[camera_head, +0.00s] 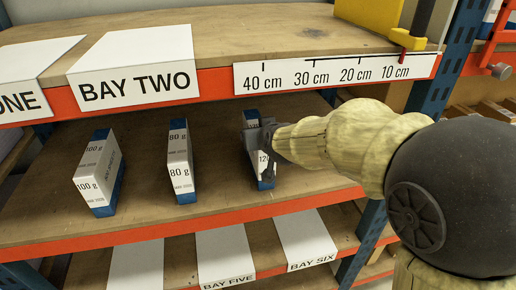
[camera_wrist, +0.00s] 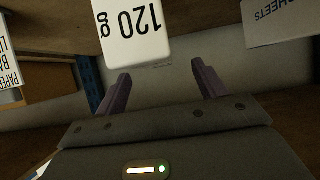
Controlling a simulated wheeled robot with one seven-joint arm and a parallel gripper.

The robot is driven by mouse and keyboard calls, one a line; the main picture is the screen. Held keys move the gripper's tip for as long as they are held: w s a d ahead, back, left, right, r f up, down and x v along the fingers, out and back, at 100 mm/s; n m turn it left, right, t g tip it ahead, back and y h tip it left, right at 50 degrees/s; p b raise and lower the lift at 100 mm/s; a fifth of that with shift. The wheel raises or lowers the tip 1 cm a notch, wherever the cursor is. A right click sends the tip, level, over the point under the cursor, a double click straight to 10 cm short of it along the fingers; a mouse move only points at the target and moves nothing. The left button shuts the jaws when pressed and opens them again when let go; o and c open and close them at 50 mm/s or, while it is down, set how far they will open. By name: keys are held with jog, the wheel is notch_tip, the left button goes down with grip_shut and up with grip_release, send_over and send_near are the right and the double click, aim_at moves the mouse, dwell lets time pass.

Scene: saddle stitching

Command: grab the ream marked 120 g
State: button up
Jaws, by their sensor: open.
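The ream marked 120 g (camera_head: 263,168) stands upright on the shelf below the BAY TWO sign, the rightmost of three reams. It is white with blue parts, and my gripper partly hides it in the head view. In the wrist view its 120 g face (camera_wrist: 136,40) shows at the top, just past the fingertips and closer to the left finger. My gripper (camera_wrist: 161,70) is open, with nothing between its fingers. In the head view my gripper (camera_head: 268,138) is at the ream's right side; contact cannot be told.
An 80 g ream (camera_head: 180,165) and a 100 g ream (camera_head: 98,172) stand to the left on the same shelf (camera_head: 140,222), with clear board between. The upper shelf's orange edge (camera_head: 216,84) with a centimetre scale (camera_head: 335,73) runs above. A blue post (camera_head: 455,50) stands at right.

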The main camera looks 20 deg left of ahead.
jog(key=shift+w, duration=0.1)
jog(key=x, duration=0.1)
jog(key=p+x, duration=0.1)
jog(key=x, duration=0.1)
jog(key=p+x, duration=0.1)
jog(key=shift+w+d+r, duration=0.15)
jog(key=shift+w, duration=0.35)
jog(key=shift+w+a+f, duration=0.2)
jog(key=shift+c, duration=0.2)
grip_shut()
jog(key=shift+w+r, duration=0.1)
jog(key=shift+r, duration=0.1)
